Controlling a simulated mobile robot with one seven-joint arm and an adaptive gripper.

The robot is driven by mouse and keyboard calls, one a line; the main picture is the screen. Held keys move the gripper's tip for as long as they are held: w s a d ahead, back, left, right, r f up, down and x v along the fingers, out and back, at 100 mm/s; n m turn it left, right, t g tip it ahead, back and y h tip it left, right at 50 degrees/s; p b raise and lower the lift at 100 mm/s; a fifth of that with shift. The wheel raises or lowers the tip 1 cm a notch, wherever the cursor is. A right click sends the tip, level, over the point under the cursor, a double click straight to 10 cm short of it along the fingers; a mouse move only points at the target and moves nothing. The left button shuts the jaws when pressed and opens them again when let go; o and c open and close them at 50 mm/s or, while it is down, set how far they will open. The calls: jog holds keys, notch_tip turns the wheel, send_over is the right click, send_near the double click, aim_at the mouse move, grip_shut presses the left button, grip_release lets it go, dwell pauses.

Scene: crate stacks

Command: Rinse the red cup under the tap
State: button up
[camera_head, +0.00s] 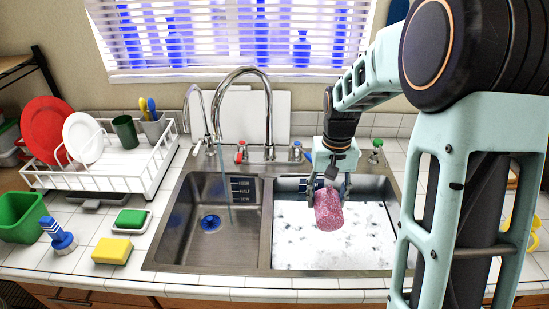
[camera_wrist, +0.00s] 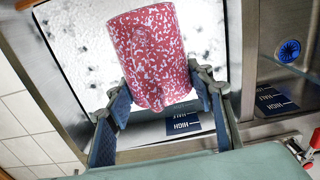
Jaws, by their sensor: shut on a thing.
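The red cup (camera_head: 328,212), speckled with white, is over the right basin (camera_head: 268,225), which holds white, foamy-looking water. My gripper (camera_head: 328,188) is shut on the cup from above and behind. In the wrist view, the gripper's fingers (camera_wrist: 163,92) are on both sides of the cup (camera_wrist: 150,45), near its lower end, with what looks like its handle between them. I cannot tell whether the cup touches the water. The tall chrome tap (camera_head: 268,110) stands between the basins, its spout turned over the left basin (camera_head: 180,225). A thin stream of water (camera_head: 228,190) falls there.
A white dish rack (camera_head: 150,178) with plates and a green cup (camera_head: 125,131) stands at the left. A yellow sponge (camera_head: 112,250), green sponge (camera_head: 131,218), blue brush (camera_head: 57,235) and green tub (camera_head: 20,217) sit on the left counter. The left basin is otherwise clear.

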aim_at(331, 218)
jog(key=shift+f, duration=0.1)
dwell(0.3)
jog(key=s+f, duration=0.1)
jog(key=s+d+f, duration=0.1)
jog(key=s+f, duration=0.1)
jog(key=f, duration=0.1)
jog(key=shift+s+d, duration=0.2)
jog(key=shift+d, duration=0.1)
jog(key=shift+a, duration=0.1)
